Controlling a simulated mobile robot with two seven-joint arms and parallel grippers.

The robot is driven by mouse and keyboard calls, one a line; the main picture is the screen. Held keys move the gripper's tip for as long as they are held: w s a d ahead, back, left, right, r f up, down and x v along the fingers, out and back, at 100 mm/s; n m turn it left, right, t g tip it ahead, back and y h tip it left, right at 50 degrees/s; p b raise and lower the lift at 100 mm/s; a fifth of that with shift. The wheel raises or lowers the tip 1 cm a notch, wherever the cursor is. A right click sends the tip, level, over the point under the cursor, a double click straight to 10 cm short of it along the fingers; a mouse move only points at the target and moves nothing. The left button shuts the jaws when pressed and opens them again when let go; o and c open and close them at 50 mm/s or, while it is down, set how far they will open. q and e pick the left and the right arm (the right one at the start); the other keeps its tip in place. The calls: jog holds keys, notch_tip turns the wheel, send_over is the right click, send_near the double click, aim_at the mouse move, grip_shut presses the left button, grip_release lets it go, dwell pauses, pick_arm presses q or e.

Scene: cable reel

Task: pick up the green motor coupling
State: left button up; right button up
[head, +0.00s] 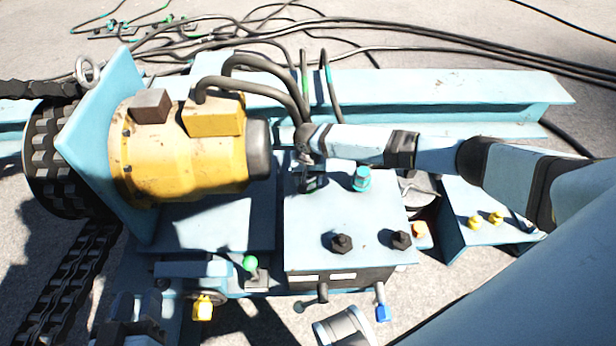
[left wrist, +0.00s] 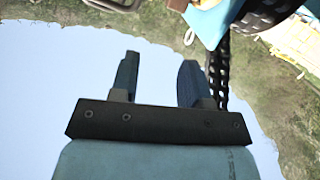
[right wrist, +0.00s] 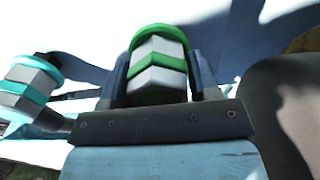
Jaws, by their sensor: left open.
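The green motor coupling (right wrist: 158,70), a grey hex body with green bands, is between the two fingers of my right gripper (right wrist: 160,75) in the right wrist view. The fingers flank it closely. Whether both press on it cannot be told. In the head view my right gripper (head: 307,182) points down at the left part of the light blue box top and hides most of the coupling. My left gripper (head: 140,308) is at the bottom left of the head view. In the left wrist view its fingers (left wrist: 155,80) stand apart with nothing between them.
A teal coupling (head: 362,178) stands on the box (head: 350,215), right of my right gripper. It also shows in the right wrist view (right wrist: 30,92). Black bolts (head: 342,243) stand nearer the front. A yellow motor (head: 180,160) is at left, with black hoses (head: 255,75) behind.

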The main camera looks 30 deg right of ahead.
jog(key=c, duration=0.6)
